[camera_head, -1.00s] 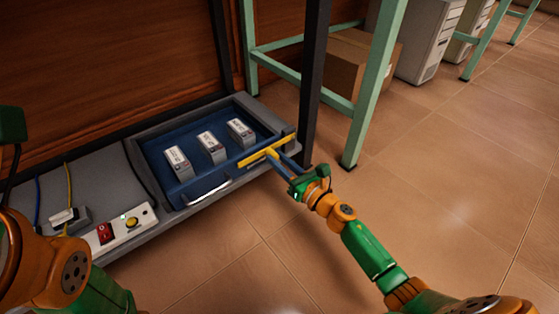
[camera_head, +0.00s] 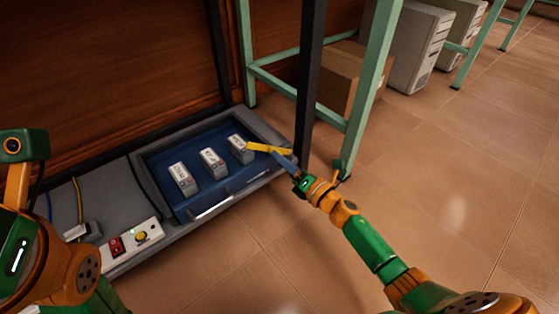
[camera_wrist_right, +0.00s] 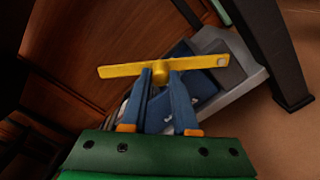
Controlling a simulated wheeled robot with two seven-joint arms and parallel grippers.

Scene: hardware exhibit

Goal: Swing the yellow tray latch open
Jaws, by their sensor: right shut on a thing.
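The yellow latch (camera_head: 262,147) is a flat bar at the right front corner of the blue tray (camera_head: 234,184). It lies slanted over that corner, its left end near the rightmost small box. In the right wrist view the bar (camera_wrist_right: 120,71) spans the middle, with a short yellow knob at its centre. My right gripper (camera_head: 277,156) is shut on this knob, its blue fingers on either side in the right wrist view (camera_wrist_right: 167,80). The tray has a pale handle (camera_head: 214,206) at its front. Parts of my left arm show at the left edge; its fingers do not.
Three small boxes, one of them the middle box (camera_head: 213,162), stand in the tray. A power strip (camera_head: 130,246) with a red switch lies at the left. A dark post (camera_head: 308,90) and a green frame leg (camera_head: 367,90) rise close behind my right gripper. Floor at right is clear.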

